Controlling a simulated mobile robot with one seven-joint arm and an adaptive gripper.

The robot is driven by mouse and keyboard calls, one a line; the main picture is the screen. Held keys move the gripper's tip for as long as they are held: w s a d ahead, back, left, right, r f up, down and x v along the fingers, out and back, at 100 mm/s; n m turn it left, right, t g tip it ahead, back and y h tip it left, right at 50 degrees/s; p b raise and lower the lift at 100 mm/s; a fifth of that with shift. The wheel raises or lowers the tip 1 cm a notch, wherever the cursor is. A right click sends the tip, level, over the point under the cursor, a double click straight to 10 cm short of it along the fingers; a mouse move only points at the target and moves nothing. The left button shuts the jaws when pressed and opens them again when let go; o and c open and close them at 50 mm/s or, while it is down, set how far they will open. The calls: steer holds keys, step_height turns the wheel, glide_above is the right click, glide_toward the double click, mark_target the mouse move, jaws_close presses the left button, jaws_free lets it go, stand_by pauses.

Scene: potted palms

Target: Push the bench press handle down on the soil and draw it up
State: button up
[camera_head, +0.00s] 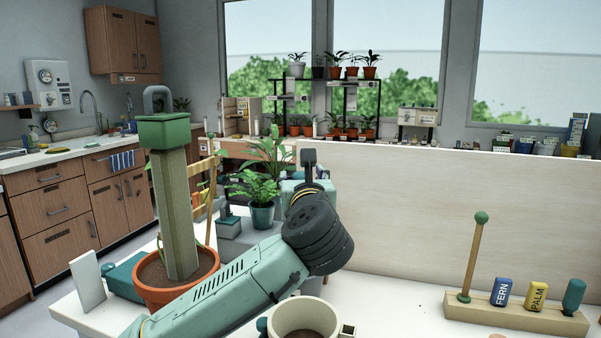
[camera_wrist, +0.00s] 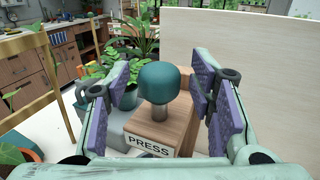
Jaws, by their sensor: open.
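The press handle is a teal rounded knob (camera_wrist: 158,82) on a short pale stem, above a wooden block (camera_wrist: 165,128) labelled PRESS, in the wrist view. My gripper (camera_wrist: 160,88) is open, with its purple-padded fingers on either side of the knob. Gaps show between the knob and both pads. In the head view my arm and wrist hide the fingers and the press. No soil shows under the handle. Soil (camera_head: 152,268) shows in a terracotta pot (camera_head: 165,296) at left, around a tall green post (camera_head: 175,205) with a green cap.
A pale upright panel (camera_head: 430,200) stands behind the white table (camera_head: 395,300). A cream mug (camera_head: 285,322) with brown contents stands near my forearm. A wooden rack (camera_head: 500,312) with FERN and PALM tags is at right. Leafy potted plants (camera_head: 262,215) stand beyond my arm.

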steer(key=shift+w, duration=0.8)
steer(key=shift+c, duration=0.4)
steer(key=shift+a, duration=0.1)
jaws_close()
